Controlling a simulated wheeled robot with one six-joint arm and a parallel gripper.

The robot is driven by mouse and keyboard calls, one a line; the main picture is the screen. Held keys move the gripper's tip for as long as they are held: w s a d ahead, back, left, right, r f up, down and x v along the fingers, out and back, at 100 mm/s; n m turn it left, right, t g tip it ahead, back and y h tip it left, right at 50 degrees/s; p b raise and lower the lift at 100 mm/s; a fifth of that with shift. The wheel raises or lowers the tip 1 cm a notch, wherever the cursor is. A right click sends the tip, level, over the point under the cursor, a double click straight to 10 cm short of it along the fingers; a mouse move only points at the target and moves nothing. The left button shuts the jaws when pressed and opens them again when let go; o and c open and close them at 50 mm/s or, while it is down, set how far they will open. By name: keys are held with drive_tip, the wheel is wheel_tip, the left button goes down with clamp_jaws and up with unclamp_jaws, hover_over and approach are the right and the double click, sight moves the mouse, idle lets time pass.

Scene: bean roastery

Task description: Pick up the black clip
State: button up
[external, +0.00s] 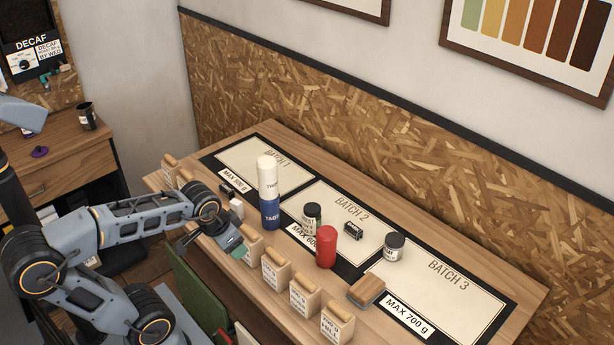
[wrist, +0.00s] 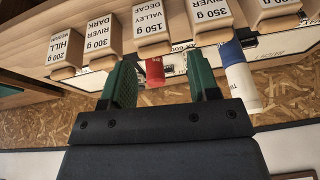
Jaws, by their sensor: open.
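A small black object with light marks (external: 353,231), which looks like the black clip, lies on the BATCH 2 panel (external: 338,204), between two dark-lidded jars. Another dark, elongated object (external: 228,189) lies by the left end of the mat; I cannot tell exactly what it is. My gripper (external: 236,248) is at the table's front edge, left of the clip and well apart from it. In the wrist view my gripper (wrist: 160,64) has its green fingers spread with nothing held between them. I cannot make out the clip in that view.
A wooden-topped block (external: 367,290) is at the right.

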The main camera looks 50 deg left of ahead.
drive_tip(key=w+a+r+m+g+y, duration=0.15)
drive_tip(key=w+a+r+m, duration=0.3)
drive_tip(key=w+a, duration=0.5)
drive_tip(key=m+g+y+b, duration=0.3)
drive_tip(key=m+b, duration=0.6)
drive_tip(key=m, duration=0.3)
hover_over(228, 189)
drive_tip(key=d, duration=0.3)
drive_tip(key=shift+h, duration=0.25)
wheel_tip(228, 189, down, 18)
drive_tip(key=shift+a+f, duration=0.1)
drive_tip(key=shift+a+x, duration=0.1)
drive_tip(key=shift+x, duration=1.4)
drive_tip(key=shift+a+x, duration=0.15)
drive_tip(key=shift+x, duration=1.3)
drive_tip(key=shift+w+m+t, duration=0.15)
drive_tip(key=shift+m+t, duration=0.1)
drive_tip(key=c, duration=1)
